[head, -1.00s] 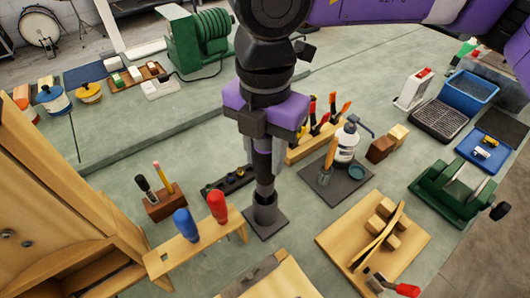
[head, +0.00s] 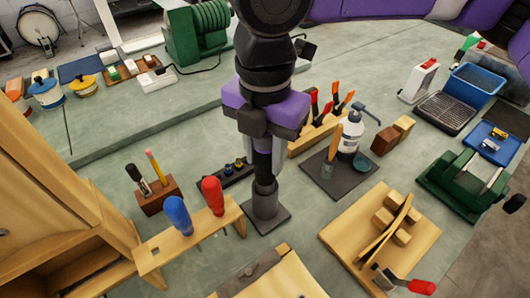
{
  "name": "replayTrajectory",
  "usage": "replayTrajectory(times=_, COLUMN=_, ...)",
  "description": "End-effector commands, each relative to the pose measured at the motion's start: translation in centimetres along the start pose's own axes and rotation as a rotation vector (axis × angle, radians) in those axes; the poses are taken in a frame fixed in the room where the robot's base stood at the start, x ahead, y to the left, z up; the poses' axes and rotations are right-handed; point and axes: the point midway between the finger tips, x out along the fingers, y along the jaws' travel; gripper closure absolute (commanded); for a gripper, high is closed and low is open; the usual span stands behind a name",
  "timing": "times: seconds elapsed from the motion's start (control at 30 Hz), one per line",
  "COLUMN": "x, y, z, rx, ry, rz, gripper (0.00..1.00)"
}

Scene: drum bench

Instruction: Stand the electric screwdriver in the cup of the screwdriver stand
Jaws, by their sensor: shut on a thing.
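The electric screwdriver (head: 263,168) is a slim dark tool, upright in my gripper (head: 264,146). My gripper is shut on its upper part, and the jaws hide much of it. The screwdriver stand (head: 281,216) is a dark square base with a round grey cup, on the bench at the middle of the head view. The screwdriver's lower end is at the mouth of the cup and seems to be inside it. I cannot tell how deep it sits or whether it touches the bottom.
A wooden rack with blue and red-handled screwdrivers (head: 212,196) stands close left of the stand. A dark bit holder (head: 236,172) lies behind it. A white bottle (head: 349,140) on a dark mat is to the right. A wooden board (head: 350,225) lies front right.

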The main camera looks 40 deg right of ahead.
Motion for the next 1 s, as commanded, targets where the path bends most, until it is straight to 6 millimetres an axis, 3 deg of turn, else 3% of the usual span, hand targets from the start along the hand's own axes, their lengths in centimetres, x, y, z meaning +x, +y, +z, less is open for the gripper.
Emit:
replayTrajectory(times=0.5, x=2.2, y=0.0, z=0.0, rx=0.000, ry=0.001, rz=0.001, gripper=1.00)
replayTrajectory(times=0.83, x=2.2, y=0.0, z=0.0, rx=0.000, ry=0.001, rz=0.001, gripper=1.00)
replayTrajectory(times=0.87, x=2.2, y=0.0, z=0.0, rx=0.000, ry=0.001, rz=0.001, gripper=0.61)
replayTrajectory(times=0.97, x=2.2, y=0.0, z=0.0, rx=0.000, ry=0.001, rz=0.001, gripper=0.42)
replayTrajectory(times=1.0, x=2.2, y=0.0, z=0.0, rx=0.000, ry=0.001, rz=0.001, gripper=0.42)
